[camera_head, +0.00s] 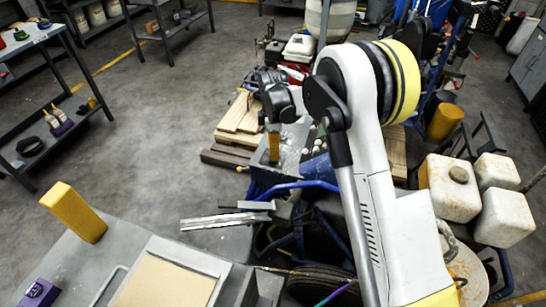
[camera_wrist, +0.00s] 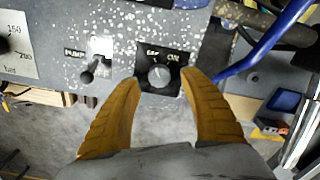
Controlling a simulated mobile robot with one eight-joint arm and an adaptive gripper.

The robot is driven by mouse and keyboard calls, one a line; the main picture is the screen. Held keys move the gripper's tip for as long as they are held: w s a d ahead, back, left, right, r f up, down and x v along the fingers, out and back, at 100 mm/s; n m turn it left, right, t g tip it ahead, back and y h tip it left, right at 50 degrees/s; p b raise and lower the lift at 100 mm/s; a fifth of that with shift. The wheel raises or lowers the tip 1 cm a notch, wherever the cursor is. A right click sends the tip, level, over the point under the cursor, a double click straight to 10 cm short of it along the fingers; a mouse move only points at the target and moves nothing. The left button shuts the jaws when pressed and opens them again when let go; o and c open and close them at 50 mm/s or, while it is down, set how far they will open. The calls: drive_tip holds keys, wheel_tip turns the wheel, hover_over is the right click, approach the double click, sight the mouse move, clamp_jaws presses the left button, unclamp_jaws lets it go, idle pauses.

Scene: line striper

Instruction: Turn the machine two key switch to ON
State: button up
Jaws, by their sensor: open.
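In the wrist view a round silver key switch (camera_wrist: 159,74) sits on a black plate (camera_wrist: 148,56) marked OFF at the left and ON at the right. Which mark it points to is too small to tell. My gripper (camera_wrist: 160,78) is open, with its two yellow fingers on either side of the switch and nothing held; whether they touch it I cannot tell. In the head view one yellow finger (camera_head: 274,146) shows over the grey machine panel (camera_head: 292,150); my arm hides part of the machine, and the switch is not visible there.
Left of the switch are a PUMP toggle (camera_wrist: 94,68) and a gauge (camera_wrist: 14,42). A blue tube (camera_wrist: 268,42) crosses at the right. In the head view white tanks (camera_head: 452,188) stand right of my arm, and a grey table (camera_head: 130,240) fills the lower left.

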drive_tip(key=shift+f+b, duration=0.35)
drive_tip(key=shift+f, duration=1.05)
clamp_jaws()
drive_tip(key=shift+m, duration=0.4)
drive_tip(key=m, duration=0.5)
drive_tip(key=shift+m+p, duration=0.35)
drive_tip(key=shift+m, duration=0.05)
drive_tip(key=m, duration=0.5)
drive_tip(key=shift+m, duration=0.3)
